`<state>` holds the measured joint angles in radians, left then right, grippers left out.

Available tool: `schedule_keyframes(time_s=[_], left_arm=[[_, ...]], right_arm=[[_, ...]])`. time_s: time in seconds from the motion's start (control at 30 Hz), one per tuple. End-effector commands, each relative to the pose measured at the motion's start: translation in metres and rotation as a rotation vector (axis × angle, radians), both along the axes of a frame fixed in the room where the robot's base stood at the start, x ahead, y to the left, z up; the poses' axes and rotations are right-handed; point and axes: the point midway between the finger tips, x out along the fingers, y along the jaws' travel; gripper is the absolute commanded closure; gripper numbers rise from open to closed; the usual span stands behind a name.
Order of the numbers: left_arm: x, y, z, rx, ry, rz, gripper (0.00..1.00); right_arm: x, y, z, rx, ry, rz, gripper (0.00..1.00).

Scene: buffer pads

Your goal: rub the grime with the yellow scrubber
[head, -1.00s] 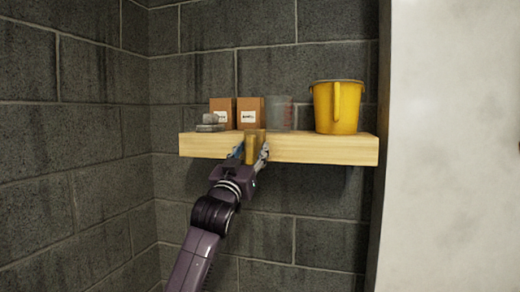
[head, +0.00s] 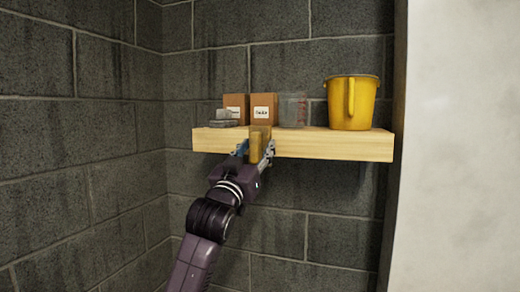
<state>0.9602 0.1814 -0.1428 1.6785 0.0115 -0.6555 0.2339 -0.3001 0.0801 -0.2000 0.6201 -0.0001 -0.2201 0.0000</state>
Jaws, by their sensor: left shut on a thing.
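My left gripper (head: 256,155) is at the front edge of the wooden shelf, with its fingers shut on the yellow scrubber (head: 258,147). The scrubber is a small yellowish block, held upright between the two fingers in front of the shelf edge. I cannot tell whether it touches the shelf. Dark streaks of grime (head: 290,172) show on the grey block wall below the shelf; I cannot tell which patch is the task's grime. My right gripper is not in view.
The wooden shelf (head: 340,146) holds a yellow bucket (head: 352,103), a clear grey container (head: 292,111), two brown boxes (head: 264,107) with white labels, and a grey stacked item (head: 223,118). A pale wall (head: 460,150) stands at right. The space below the shelf is open.

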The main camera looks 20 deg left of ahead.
Motion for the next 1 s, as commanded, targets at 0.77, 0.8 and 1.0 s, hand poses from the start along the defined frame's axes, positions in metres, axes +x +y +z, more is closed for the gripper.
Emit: schedule_keyframes(time_s=[0.77, 0.8, 1.0], left_arm=[[-0.035, 0.002, 0.001, 0.000, -0.003, 0.001, 0.76], [-0.037, 0.002, 0.001, 0.000, -0.002, 0.001, 0.76], [-0.041, 0.002, 0.001, 0.001, -0.001, 0.001, 0.76]], right_arm=[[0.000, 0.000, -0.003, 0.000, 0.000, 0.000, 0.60], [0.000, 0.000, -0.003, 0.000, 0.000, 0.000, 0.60], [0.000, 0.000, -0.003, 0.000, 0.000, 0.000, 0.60]])
